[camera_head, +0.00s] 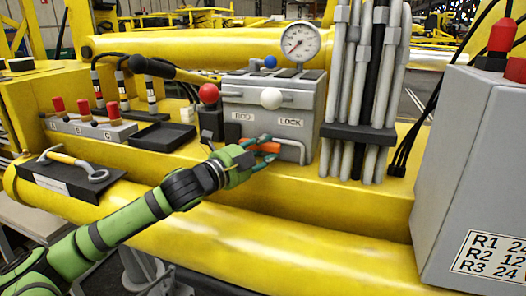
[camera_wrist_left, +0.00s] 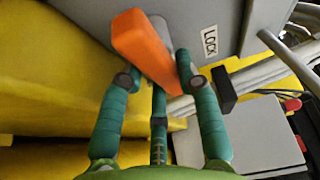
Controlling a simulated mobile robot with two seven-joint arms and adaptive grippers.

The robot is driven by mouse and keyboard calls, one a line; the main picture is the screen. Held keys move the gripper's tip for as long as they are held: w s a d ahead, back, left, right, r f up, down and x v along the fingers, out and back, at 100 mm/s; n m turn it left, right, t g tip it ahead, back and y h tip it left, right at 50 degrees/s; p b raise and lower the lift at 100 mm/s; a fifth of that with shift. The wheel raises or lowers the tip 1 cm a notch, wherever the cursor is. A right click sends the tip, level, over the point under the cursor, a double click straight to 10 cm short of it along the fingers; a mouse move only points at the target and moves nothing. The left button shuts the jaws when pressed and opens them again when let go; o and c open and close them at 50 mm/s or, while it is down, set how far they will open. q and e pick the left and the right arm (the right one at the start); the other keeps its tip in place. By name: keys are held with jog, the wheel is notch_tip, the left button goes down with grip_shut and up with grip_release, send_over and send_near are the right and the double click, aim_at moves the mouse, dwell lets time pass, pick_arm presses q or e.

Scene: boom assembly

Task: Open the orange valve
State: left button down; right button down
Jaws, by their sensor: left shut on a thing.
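The orange valve (camera_head: 268,147) is a small orange handle low on the front of the grey box marked ROD and LOCK (camera_head: 285,122). My left gripper (camera_head: 262,152) reaches it from the front left, and its green fingers partly cover it. In the left wrist view the orange valve (camera_wrist_left: 143,42) is a block-shaped lever lying slantwise between the fingers of my left gripper (camera_wrist_left: 168,48). The fingers are shut on it, one on either side. My right gripper is in neither view.
A grey pipe (camera_head: 300,150) bends just right of the valve. Grey hoses (camera_head: 360,80) rise further right, beside a large grey cabinet (camera_head: 470,170). A red-knobbed lever (camera_head: 209,94) and a black tray (camera_head: 162,136) stand to the left. A yellow beam (camera_head: 300,240) runs below.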

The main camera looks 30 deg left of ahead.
pick_arm(q)
jog(key=shift+r+n+b, duration=0.3)
jog(key=shift+r, duration=0.05)
jog(key=n+t+b, duration=0.1)
jog(key=n+b, duration=0.1)
jog(key=n, duration=0.1)
jog(key=shift+r+t+b, duration=0.1)
jog(key=shift+t+b, duration=0.2)
jog(key=n, duration=0.1)
jog(key=n+t+y+b, duration=0.1)
jog(key=n, duration=0.1)
jog(key=shift+r+n, duration=0.2)
jog(key=shift+n, duration=0.1)
jog(key=n+t+y+b, duration=0.1)
jog(key=n, duration=0.2)
jog(key=shift+r, duration=0.15)
jog(key=n+y, duration=0.2)
jog(key=n, duration=0.3)
jog(key=shift+s+a+r+t+y, duration=0.1)
jog(key=shift+r+t+y, duration=0.15)
jog(key=shift+t+y, duration=0.15)
jog(key=n+y, duration=0.1)
jog(key=n, duration=0.2)
jog(key=n+y, duration=0.2)
jog(key=n, duration=0.1)
jog(key=shift+a+r, duration=0.2)
jog(key=shift+n, duration=0.5)
